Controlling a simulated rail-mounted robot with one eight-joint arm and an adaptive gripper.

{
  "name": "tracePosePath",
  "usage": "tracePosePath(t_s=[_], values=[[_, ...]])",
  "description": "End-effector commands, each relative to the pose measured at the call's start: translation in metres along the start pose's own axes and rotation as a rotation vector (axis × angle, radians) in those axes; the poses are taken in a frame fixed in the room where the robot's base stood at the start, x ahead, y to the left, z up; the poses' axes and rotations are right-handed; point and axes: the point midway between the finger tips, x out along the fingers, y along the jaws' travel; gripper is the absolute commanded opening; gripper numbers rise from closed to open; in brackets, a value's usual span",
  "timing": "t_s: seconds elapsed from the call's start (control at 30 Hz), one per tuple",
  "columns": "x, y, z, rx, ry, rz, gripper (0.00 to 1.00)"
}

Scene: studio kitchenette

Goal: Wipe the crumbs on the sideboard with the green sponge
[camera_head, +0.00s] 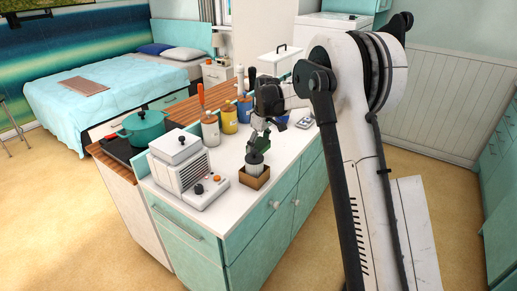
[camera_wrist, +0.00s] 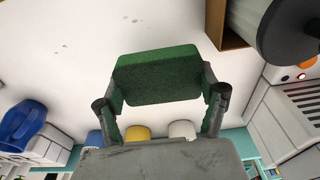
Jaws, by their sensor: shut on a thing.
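My gripper (camera_head: 259,136) is shut on the green sponge (camera_wrist: 157,77), with one finger at each side of it in the wrist view. In the head view the sponge (camera_head: 263,145) shows small and partly hidden beneath the gripper, above the white top of the sideboard (camera_head: 226,166). Small brownish crumbs (camera_wrist: 65,45) lie on the white top in the upper left of the wrist view, apart from the sponge. I cannot tell whether the sponge touches the surface.
A wooden box (camera_head: 255,178) holding a dark-topped canister (camera_head: 254,163) stands close to the sponge. A white appliance (camera_head: 183,171) is to the left. Several utensil crocks, including a yellow one (camera_head: 229,120), line the back. A blue object (camera_wrist: 22,124) lies at the wrist view's left.

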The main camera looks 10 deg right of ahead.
Motion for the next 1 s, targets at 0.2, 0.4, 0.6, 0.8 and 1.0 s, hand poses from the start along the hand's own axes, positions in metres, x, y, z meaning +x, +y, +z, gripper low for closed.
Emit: tracePosePath(t_s=[0.2,0.4,0.6,0.8,1.0], values=[[-0.022,0.000,-0.003,0.000,0.000,0.000,0.43],[-0.035,0.000,-0.005,0.000,0.000,0.000,0.43],[-0.036,0.000,-0.006,0.000,0.000,0.000,0.43],[-0.036,0.000,-0.005,0.000,0.000,0.000,0.43],[-0.036,0.000,-0.005,0.000,0.000,0.000,0.43]])
